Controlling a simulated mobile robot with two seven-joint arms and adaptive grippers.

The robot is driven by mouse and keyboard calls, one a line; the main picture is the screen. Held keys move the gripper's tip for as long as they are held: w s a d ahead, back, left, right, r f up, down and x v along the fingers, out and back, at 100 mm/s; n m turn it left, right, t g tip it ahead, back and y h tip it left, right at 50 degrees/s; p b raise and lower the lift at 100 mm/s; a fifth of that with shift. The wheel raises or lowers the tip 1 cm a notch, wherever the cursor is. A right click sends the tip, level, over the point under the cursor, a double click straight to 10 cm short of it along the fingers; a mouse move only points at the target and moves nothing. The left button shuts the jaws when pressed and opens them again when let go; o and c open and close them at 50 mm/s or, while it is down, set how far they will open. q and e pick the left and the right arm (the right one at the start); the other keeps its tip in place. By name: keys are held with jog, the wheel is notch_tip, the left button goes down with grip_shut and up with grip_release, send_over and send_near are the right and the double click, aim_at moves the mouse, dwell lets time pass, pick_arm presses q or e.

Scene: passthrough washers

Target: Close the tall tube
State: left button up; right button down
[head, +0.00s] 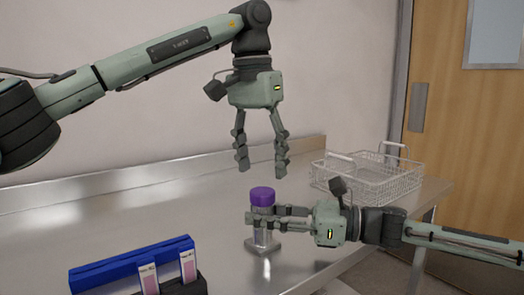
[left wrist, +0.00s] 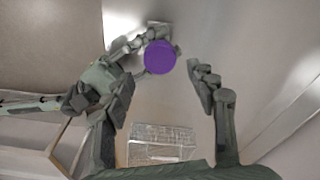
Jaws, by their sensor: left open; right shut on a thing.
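The tall tube (head: 261,237) stands upright on the metal table, on a small square base. A purple cap (head: 262,196) sits on its top; whether it is fully seated I cannot tell. My right gripper (head: 252,217) is shut on the tube from the right, just below the cap. My left gripper (head: 260,166) points down, open and empty, above the tube and apart from the cap. In the left wrist view the purple cap (left wrist: 160,57) shows from above, between the open fingers and beyond their tips. The tube body is hidden under it there.
A wire basket (head: 372,184) stands at the back right of the table. A blue rack (head: 131,262) and a dark holder with labelled pink-and-white strips (head: 188,267) are at the front left. The table (head: 90,222) is clear at the left.

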pick_arm(q)
jog(key=n, duration=0.4)
jog(key=shift+r+n, duration=0.15)
jog(key=shift+n, duration=0.25)
jog(key=n, duration=0.5)
jog(key=shift+r, duration=0.1)
jog(key=n, duration=0.7)
jog(key=shift+w+r, duration=0.1)
jog(key=shift+r, duration=0.1)
jog(key=n, duration=0.7)
jog(key=shift+r+n, duration=0.15)
jog(key=shift+n, duration=0.25)
jog(key=n, duration=0.7)
jog(key=shift+d+r+g+y, duration=0.1)
jog(key=shift+r+g+y, duration=0.1)
jog(key=shift+g+y, duration=0.1)
jog(key=n, duration=0.7)
jog(key=shift+r+n, duration=0.2)
jog(key=shift+n, duration=0.2)
jog(key=n, duration=0.5)
jog(key=shift+r, duration=0.1)
jog(key=n, duration=0.7)
jog(key=shift+r, duration=0.2)
jog(key=n, duration=0.7)
jog(key=shift+r, duration=0.15)
